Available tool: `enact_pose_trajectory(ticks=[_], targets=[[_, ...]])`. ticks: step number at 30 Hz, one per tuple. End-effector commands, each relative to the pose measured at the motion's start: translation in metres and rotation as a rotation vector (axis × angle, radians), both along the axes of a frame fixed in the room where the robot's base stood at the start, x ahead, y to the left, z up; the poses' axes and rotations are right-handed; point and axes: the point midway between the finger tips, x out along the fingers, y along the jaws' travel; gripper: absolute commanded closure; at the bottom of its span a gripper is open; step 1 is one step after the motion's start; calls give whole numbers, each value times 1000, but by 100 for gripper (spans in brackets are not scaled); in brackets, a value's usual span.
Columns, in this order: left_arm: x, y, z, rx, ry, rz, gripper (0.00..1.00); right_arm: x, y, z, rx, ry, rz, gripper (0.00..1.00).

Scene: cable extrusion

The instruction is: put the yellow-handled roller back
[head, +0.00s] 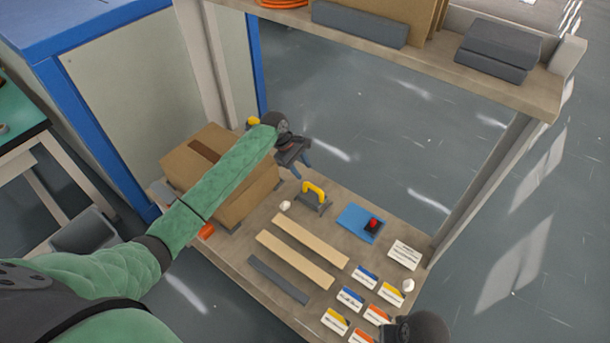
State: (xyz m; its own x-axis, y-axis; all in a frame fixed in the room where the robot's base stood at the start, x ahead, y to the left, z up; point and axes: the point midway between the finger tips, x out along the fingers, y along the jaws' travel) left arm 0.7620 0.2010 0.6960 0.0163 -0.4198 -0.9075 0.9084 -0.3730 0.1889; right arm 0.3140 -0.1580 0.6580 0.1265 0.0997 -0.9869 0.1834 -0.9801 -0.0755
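A tool with an arched yellow handle on a grey base (314,196) stands on the wooden bench top, right of the cardboard box; I take it as the yellow-handled roller. My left gripper (303,168) is above the bench's far edge, just beyond and left of that tool, apart from it. Its two blue-tipped fingers are spread and nothing shows between them. A small yellow piece (253,121) shows beside my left wrist; I cannot tell what it is. A dark rounded part of my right arm shows at the bottom edge; its fingers are hidden.
The bench top (222,259) holds a cardboard box (238,205) under my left forearm, pale wooden strips (300,238), a dark strip (278,279), a blue tray (352,221) with a red and black item, and several labelled cards (365,277). An upper shelf (430,62) spans above.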

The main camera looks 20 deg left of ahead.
Motion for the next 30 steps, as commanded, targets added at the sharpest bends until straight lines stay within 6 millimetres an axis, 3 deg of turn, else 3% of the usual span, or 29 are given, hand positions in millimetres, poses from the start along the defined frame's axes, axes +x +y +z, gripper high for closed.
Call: enact_pose_trajectory(ticks=[4,8,18,30], targets=[[-8,-2,-1,3,-8,-22,60,-1,1,5,4,-5,-3,64],[-33,-15,-17,14,-41,-101,60,-1,1,4,5,-2,-3,64],[-134,-57,-59,63,-195,-415,60,-2,0,2,1,0,-1,64],[-251,-79,-76,142,-351,-738,60,-2,-3,1,-4,0,2,64]])
